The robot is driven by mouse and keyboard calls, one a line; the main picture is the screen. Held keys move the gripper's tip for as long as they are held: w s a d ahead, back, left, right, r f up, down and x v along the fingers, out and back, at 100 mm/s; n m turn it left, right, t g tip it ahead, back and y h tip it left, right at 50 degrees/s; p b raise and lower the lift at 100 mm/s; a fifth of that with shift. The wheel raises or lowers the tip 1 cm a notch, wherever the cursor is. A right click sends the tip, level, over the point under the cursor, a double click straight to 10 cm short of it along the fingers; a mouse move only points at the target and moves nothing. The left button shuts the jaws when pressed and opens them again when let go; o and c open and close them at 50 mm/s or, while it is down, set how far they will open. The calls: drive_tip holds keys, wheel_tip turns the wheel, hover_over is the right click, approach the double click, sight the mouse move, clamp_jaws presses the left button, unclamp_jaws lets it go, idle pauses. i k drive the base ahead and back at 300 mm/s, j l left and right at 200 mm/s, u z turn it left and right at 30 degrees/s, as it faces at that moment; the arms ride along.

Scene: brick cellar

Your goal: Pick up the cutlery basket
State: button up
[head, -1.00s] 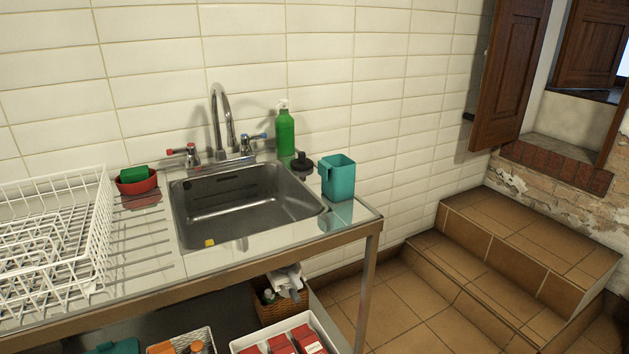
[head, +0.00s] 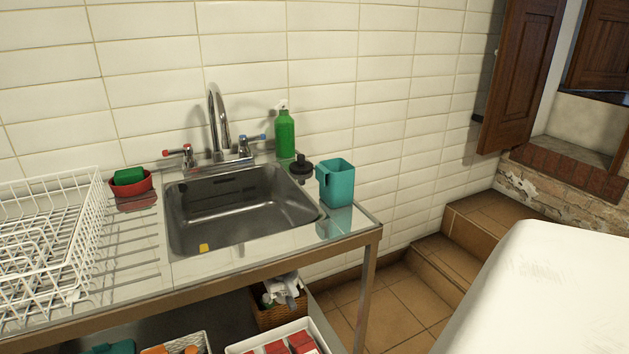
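The cutlery basket seems to be the teal, open-topped square container (head: 336,184) on the right end of the metal sink counter (head: 352,236). It stands upright and looks empty, with a small clip or handle on its left side. The sink (head: 242,210) is to its left. My gripper is out of the picture.
A black plunger-like stopper (head: 301,168) and a green bottle (head: 285,133) stand behind the basket to the left. A red bowl with a green sponge (head: 130,181) and a white dish rack (head: 50,245) are at left. Baskets sit on the shelf below.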

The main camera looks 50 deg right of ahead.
sight(335, 177)
drive_tip(key=l+u, duration=0.1)
drive_tip(key=l, duration=0.4)
drive_tip(key=k+l+u, duration=0.15)
drive_tip(key=l, duration=0.35)
drive_tip(key=l+u, duration=0.1)
drive_tip(key=l, duration=0.45)
drive_tip(key=k+l+u, duration=0.1)
drive_tip(key=l, duration=0.35)
drive_tip(key=k+l, duration=0.1)
drive_tip(key=l, duration=0.3)
drive_tip(key=k+l, duration=0.1)
drive_tip(key=l, duration=0.65)
drive_tip(key=k+l, duration=0.15)
drive_tip(key=l, duration=0.25)
drive_tip(key=k+l, duration=0.1)
drive_tip(key=l, duration=0.3)
drive_tip(key=i, duration=0.45)
